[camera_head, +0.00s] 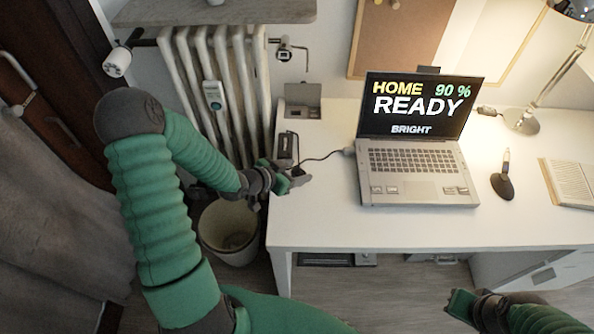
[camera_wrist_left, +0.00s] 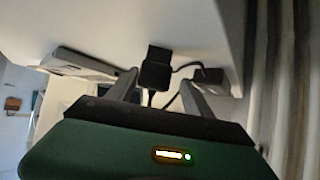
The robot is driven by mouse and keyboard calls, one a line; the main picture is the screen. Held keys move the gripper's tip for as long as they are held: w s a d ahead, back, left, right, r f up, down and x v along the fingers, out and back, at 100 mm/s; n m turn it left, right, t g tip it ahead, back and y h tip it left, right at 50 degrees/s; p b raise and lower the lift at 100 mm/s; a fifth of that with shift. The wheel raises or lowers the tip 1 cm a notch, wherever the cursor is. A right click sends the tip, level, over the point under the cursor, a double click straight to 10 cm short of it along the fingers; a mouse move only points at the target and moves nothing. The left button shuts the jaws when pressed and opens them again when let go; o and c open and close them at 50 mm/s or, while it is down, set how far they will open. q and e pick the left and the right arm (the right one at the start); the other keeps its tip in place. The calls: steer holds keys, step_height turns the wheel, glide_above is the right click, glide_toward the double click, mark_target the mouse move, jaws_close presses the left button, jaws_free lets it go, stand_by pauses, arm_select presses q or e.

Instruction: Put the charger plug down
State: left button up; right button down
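The charger plug is a small black block with a black cable. It shows in the left wrist view (camera_wrist_left: 155,72), between and just beyond my left gripper's fingertips (camera_wrist_left: 160,82). The left finger is close to it, and a narrow gap shows at the right finger, so the gripper looks open around it. In the head view my left gripper (camera_head: 299,178) is at the desk's left edge, low over the white top, and mostly hides the plug. The cable (camera_head: 322,158) runs from there to the laptop (camera_head: 412,168). My right gripper (camera_head: 462,303) is below the desk's front edge, its fingers unclear.
A black device (camera_head: 286,148) stands just behind my left gripper, with a grey box (camera_head: 301,101) further back. A radiator (camera_head: 215,85) and a bin (camera_head: 230,230) are left of the white desk (camera_head: 330,225). The desk's front strip is clear.

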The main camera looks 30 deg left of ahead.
arm_select(q)
steer(key=shift+r, duration=0.15)
steer(key=p+v, duration=0.4)
steer(key=v, duration=0.8)
steer(key=s+d+r+n+g+y, duration=0.1)
steer(key=s+d+g, duration=0.2)
steer(key=d, duration=0.4)
steer(key=s+d+r+n+g+y, duration=0.1)
steer(key=s+d+r+g, duration=0.1)
steer(key=d+g, duration=0.3)
steer(key=shift+s+d+n+y, duration=0.35)
steer(key=shift+s+d, duration=0.3)
steer(key=shift+d, duration=0.4)
steer(key=shift+d+r, duration=0.2)
steer(key=shift+d, duration=0.1)
steer(key=shift+a, duration=0.2)
